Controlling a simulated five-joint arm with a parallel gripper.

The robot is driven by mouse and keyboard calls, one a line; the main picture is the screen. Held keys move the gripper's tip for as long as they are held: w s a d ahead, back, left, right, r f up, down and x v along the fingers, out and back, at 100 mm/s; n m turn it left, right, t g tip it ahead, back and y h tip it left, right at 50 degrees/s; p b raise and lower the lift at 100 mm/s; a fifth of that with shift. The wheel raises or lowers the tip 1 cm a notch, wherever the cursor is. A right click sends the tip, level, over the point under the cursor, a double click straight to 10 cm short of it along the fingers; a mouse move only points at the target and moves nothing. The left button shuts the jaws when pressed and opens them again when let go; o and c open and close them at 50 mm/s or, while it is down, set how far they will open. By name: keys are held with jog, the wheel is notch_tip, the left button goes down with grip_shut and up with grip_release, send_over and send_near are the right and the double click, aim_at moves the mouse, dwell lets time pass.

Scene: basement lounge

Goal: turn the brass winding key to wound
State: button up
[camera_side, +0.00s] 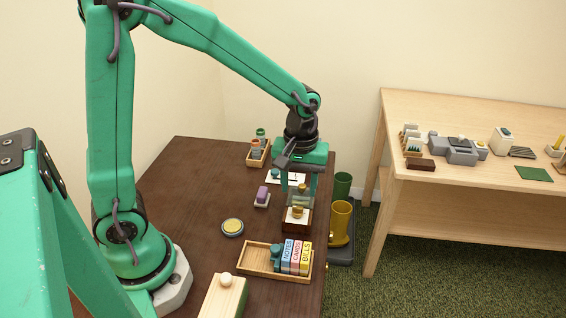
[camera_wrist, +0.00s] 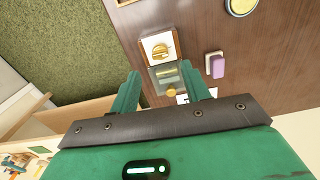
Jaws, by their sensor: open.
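The brass winding key (camera_side: 297,212) is on a small wooden box with a white face (camera_side: 291,221) near the table's right edge. In the wrist view the key (camera_wrist: 158,48) looks like a rounded brass piece on the white face (camera_wrist: 147,44), just beyond my fingertips. My gripper (camera_side: 297,190) is open, pointing down close above and behind the box. In the wrist view its two green fingers (camera_wrist: 160,72) are spread, with nothing held between them. A glassy olive block (camera_wrist: 165,74) and a small round brass piece (camera_wrist: 171,92) show between the fingers.
A purple-topped block (camera_side: 262,195) and a round yellow-topped tin (camera_side: 232,226) lie left of the box. A wooden tray (camera_side: 258,268) with labelled blocks is in front. Boots (camera_side: 340,222) stand beyond the right edge. Bare tabletop (camera_side: 195,200) lies left.

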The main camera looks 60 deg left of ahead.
aim_at(298, 207)
jog(key=shift+f, duration=3.3)
jog(key=c, duration=1)
